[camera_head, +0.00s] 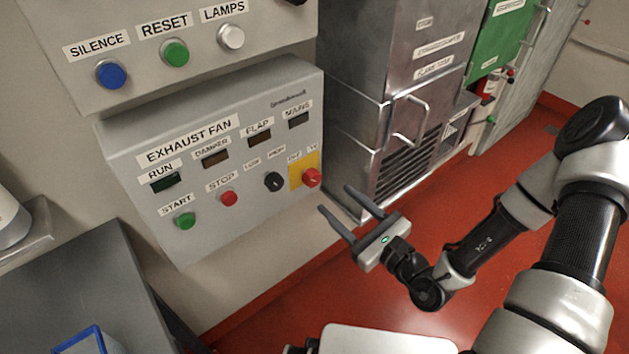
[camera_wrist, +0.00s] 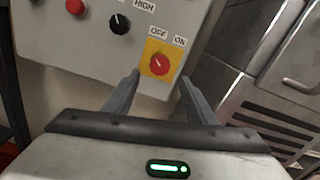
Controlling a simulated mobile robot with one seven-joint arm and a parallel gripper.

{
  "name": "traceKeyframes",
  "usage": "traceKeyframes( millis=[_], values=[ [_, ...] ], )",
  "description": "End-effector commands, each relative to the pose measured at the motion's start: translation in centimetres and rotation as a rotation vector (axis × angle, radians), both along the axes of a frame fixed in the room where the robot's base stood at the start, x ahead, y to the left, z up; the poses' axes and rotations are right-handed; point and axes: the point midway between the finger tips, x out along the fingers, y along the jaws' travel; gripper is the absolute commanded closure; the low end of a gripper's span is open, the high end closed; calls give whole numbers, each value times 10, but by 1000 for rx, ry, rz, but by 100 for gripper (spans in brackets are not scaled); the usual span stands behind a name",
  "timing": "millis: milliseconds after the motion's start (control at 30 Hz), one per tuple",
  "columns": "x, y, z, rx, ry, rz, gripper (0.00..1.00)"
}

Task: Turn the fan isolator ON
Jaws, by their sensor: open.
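The fan isolator is a red rotary knob (camera_head: 311,178) on a yellow plate (camera_head: 296,175) at the lower right of the grey exhaust fan panel (camera_head: 243,200). OFF and ON labels sit above it. In the wrist view the red knob (camera_wrist: 159,64) shows a light pointer mark tilted toward the upper left, on the OFF side. My gripper (camera_head: 337,205) is open and empty, in front of and a little below the knob, apart from it. In the wrist view the knob appears beyond and between the two fingertips (camera_wrist: 160,82).
A black selector knob (camera_head: 273,181), a red stop button (camera_head: 229,198) and a green start button (camera_head: 184,220) lie left of the isolator. A steel cabinet (camera_head: 360,110) with handles stands close on the right. Red floor is clear below my arm.

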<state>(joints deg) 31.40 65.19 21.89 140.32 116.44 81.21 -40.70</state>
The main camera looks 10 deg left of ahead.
Motion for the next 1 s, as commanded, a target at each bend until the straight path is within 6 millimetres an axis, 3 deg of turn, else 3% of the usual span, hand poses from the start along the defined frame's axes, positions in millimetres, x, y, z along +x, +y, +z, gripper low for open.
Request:
traceKeyframes(
  millis=[200,400,867,1000],
  values=[
    [32,37,0,1,-2,4,49],
    [54,61,0,1,-2,2,49],
    [64,73,0,0,0,2,49],
    [64,73,0,0,0,2,68]
  ],
)
